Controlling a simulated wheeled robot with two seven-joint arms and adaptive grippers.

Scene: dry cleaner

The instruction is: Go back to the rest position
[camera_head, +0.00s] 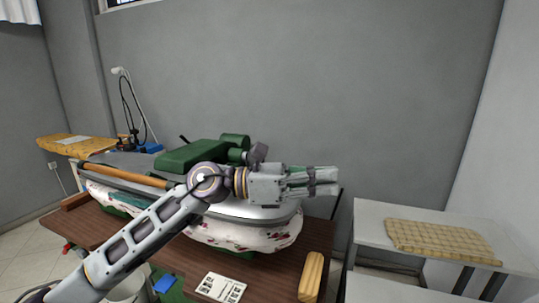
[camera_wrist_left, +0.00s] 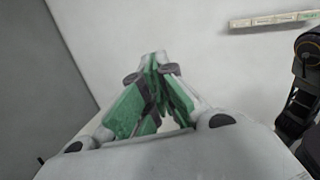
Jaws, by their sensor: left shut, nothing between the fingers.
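My left gripper (camera_head: 325,181) is raised over the right part of the pressing machine in the head view. Its arm reaches in from the lower left. The fingers point right and are shut with nothing between them. In the left wrist view the green-padded fingers (camera_wrist_left: 152,95) come together at their tips against a plain wall. My right gripper does not show in the head view.
The pressing machine (camera_head: 271,237) with a flowered cover stands on a brown table (camera_head: 318,240). A yellow block (camera_head: 311,278) and a printed card (camera_head: 221,288) lie at its front. A white table (camera_head: 368,222) with a folded checked cloth (camera_head: 440,240) stands right. The space above it is free.

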